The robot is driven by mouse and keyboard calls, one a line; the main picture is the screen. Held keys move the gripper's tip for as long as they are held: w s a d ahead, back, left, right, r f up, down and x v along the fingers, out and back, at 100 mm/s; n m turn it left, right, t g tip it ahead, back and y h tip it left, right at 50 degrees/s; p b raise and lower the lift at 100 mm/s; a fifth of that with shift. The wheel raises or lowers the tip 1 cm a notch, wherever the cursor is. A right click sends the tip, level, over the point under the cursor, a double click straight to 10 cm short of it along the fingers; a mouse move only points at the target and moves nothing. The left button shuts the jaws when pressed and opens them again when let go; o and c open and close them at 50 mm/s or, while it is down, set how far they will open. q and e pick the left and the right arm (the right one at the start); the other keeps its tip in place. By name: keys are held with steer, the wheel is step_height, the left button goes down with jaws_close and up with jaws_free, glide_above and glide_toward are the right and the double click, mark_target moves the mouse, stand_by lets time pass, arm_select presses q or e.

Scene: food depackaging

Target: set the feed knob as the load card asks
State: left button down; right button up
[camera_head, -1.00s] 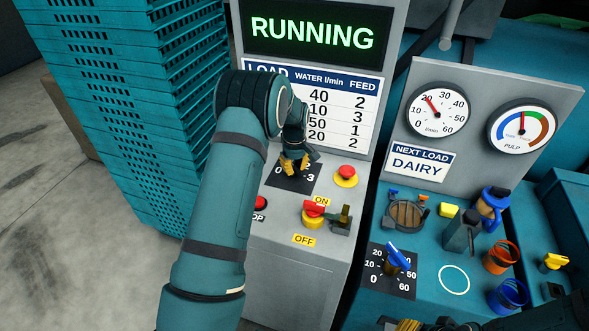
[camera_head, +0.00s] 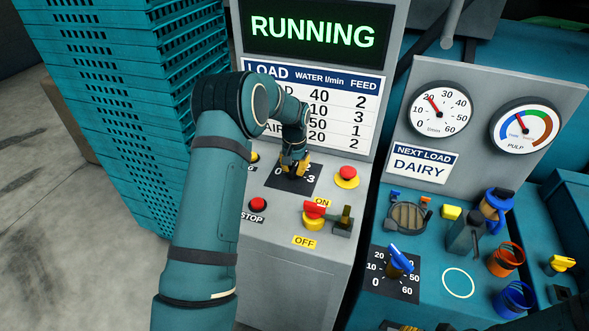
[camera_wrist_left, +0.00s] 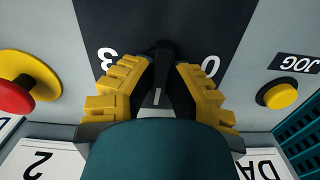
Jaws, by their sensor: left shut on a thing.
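My left gripper (camera_head: 294,164) reaches down onto the feed dial plate (camera_head: 305,186) on the grey panel. In the left wrist view its yellow fingers (camera_wrist_left: 161,68) are shut on the sides of the black feed knob (camera_wrist_left: 164,48). The knob's white mark points toward the bottom of that view; the number it faces is hidden by my wrist. The digits 3 and 0 show upside down either side. The load card (camera_head: 420,165) reads NEXT LOAD DAIRY. On the load table (camera_head: 345,112), the partly hidden dairy row reads water 20, feed 2. A cropped fragment at the bottom edge may be my right gripper.
The screen (camera_head: 312,30) reads RUNNING. Near the dial are a red mushroom button (camera_head: 347,174), a red STOP button (camera_head: 258,204) and a red-and-yellow switch (camera_head: 314,214). A blue-handled water knob (camera_head: 400,256) is right. Teal crates (camera_head: 130,120) stand left.

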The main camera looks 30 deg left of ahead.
mark_target(294, 168)
arm_select(q)
steer(key=m, duration=0.4)
steer(key=shift+s+f+m, duration=0.1)
steer(key=shift+m, duration=0.3)
stand_by(0.4)
steer(key=c, duration=0.9)
jaws_free()
steer(key=shift+c, duration=0.2)
steer(key=shift+r, duration=0.45)
step_height(294, 168, up, 11)
